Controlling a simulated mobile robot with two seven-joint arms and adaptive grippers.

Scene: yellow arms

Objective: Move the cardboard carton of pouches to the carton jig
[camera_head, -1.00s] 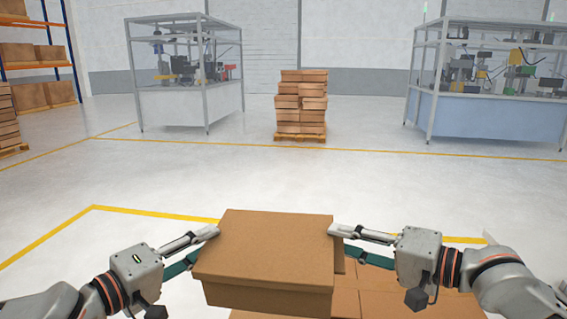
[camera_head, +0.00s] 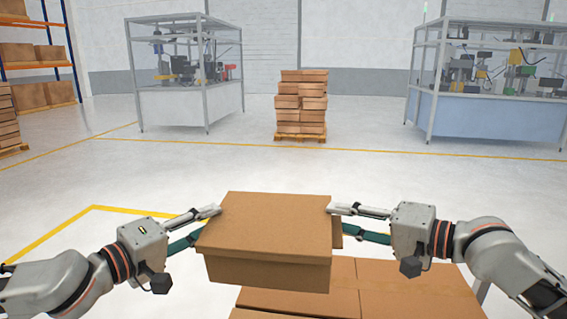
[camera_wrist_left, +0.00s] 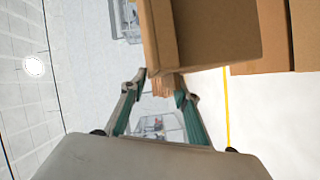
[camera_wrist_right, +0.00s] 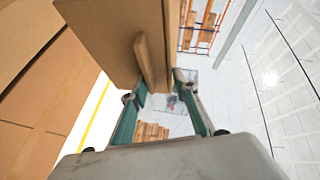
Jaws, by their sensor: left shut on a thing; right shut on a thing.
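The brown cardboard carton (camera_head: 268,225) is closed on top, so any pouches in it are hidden. It hangs between my two grippers, roughly level, above other cartons. My left gripper (camera_head: 208,224) is shut on its left side. In the left wrist view the carton's edge (camera_wrist_left: 165,45) sits between the fingertips. My right gripper (camera_head: 338,220) is shut on its right side. In the right wrist view a strip of the carton (camera_wrist_right: 145,62) reaches between the fingers. I cannot make out a carton jig in any view.
Several similar cartons (camera_head: 405,290) lie directly below and to the right of the held one. Open floor (camera_head: 420,175) with yellow lines stretches ahead. Farther off are a pallet stack (camera_head: 301,105), two framed machine cells (camera_head: 190,105) (camera_head: 490,115) and a rack (camera_head: 40,65) at left.

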